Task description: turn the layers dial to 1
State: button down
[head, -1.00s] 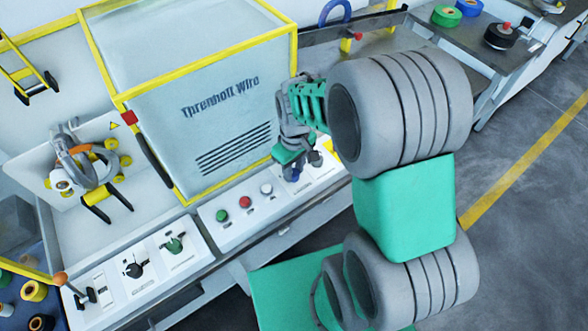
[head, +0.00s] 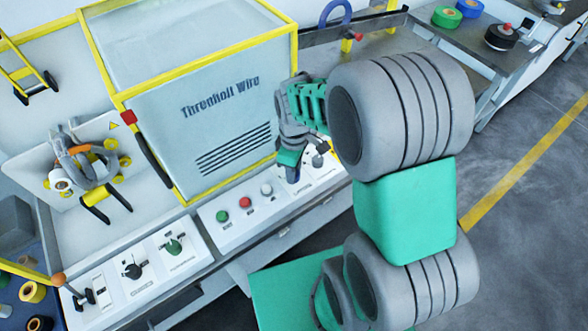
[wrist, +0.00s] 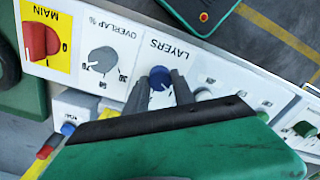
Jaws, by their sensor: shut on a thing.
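The layers dial (wrist: 160,77) is a blue knob below the upside-down word LAYERS in the wrist view. My gripper (wrist: 160,86) is shut on it, with one dark finger on each side of the knob. The dial's scale numbers are hidden by the fingers, so I cannot read its setting. In the head view my gripper (head: 292,172) is at the right part of the control panel (head: 222,238), with a bit of blue showing at its tips.
The grey overlap dial (wrist: 103,60) sits close beside the layers dial, and the red main switch (wrist: 40,42) is beyond it. A white button (head: 266,189), a red button (head: 245,202) and a green button (head: 222,215) lie along the panel. The yellow-edged guard (head: 215,120) rises behind.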

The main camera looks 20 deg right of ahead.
jog(key=c, duration=1.1)
grip_release()
jog(key=shift+o, duration=0.2)
jog(key=shift+r, duration=0.1)
notch_tip(320, 180, up, 8)
jog(key=shift+w+f+b, duration=0.1)
jog(key=shift+f+b, duration=0.1)
jog(key=shift+b, duration=0.2)
